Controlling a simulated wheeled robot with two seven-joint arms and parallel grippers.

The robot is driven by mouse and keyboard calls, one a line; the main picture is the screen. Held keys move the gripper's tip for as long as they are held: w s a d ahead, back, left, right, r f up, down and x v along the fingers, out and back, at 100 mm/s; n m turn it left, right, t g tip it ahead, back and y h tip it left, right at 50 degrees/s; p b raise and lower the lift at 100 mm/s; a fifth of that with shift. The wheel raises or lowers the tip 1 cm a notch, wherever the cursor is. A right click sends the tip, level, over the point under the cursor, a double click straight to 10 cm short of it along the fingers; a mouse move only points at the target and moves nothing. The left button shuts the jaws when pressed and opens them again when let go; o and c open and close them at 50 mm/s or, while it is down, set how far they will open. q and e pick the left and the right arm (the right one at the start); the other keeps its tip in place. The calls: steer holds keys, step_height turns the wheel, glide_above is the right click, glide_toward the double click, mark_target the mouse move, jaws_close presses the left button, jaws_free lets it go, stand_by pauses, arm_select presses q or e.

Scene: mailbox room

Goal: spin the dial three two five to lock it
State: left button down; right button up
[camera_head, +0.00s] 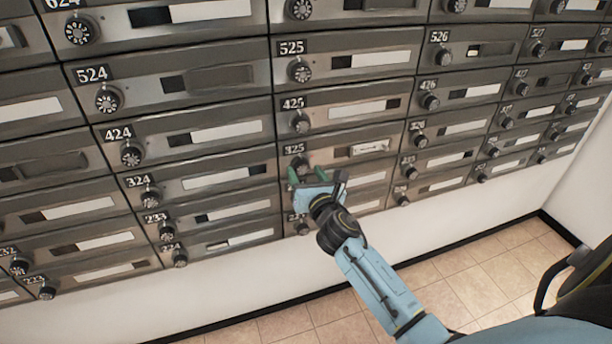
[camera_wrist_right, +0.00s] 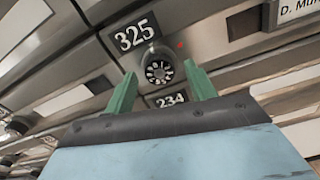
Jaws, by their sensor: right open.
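The mailbox door 325 (camera_head: 336,152) is in the middle of the head view, with its number plate at the upper left and a name label to the right. Its round dial shows clearly in the right wrist view (camera_wrist_right: 159,70), just below the 325 plate (camera_wrist_right: 135,34). My right gripper (camera_head: 308,174) is in front of this dial. In the right wrist view its two green fingers (camera_wrist_right: 161,88) are open, one on each side of the dial, with a gap on both sides. Contact is not visible. My left gripper is out of view.
Other mailbox doors with similar dials surround it, including 425 (camera_head: 345,107) above and 324 (camera_head: 208,181) to the left. The tiled floor (camera_head: 470,270) is clear.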

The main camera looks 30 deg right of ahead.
steer(key=shift+w, duration=0.1)
steer(key=c, duration=1)
steer(key=shift+m, duration=0.3)
